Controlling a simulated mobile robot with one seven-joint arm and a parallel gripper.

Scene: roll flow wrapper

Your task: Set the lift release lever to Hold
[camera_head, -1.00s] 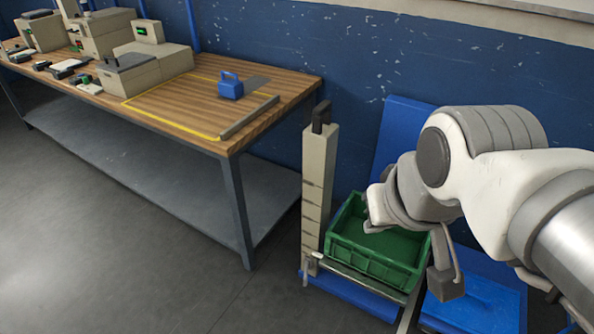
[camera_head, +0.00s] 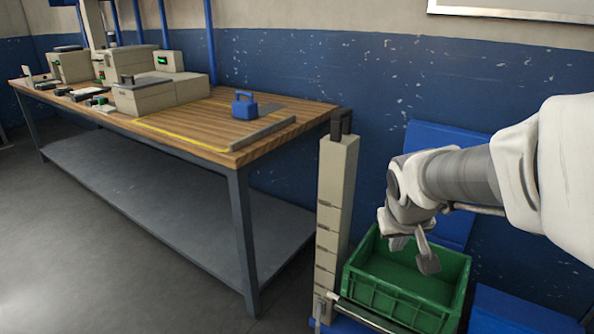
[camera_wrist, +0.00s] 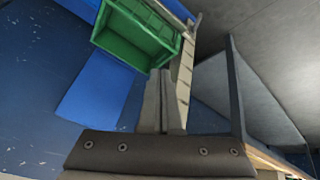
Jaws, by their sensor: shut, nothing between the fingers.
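The lift is a beige slotted column (camera_head: 336,200) with a black handle (camera_head: 341,122) on top. A small pale lever-like part (camera_head: 320,304) sits low on its left side, near the frame's bottom edge. I cannot tell for sure that it is the release lever, and no Hold mark is readable. My gripper (camera_head: 426,262) is right of the column, over the green crate and apart from the pale part. In the wrist view my gripper (camera_wrist: 161,74) is shut and empty, its fingers side by side, with the column (camera_wrist: 184,72) beyond them.
The green crate (camera_head: 405,303) stands empty right of the column, behind a metal rail (camera_head: 372,317). Blue panels lean on the wall and lie at the right. A wooden workbench (camera_head: 190,128) with a blue block (camera_head: 244,106) and beige machines stands left. The floor before it is clear.

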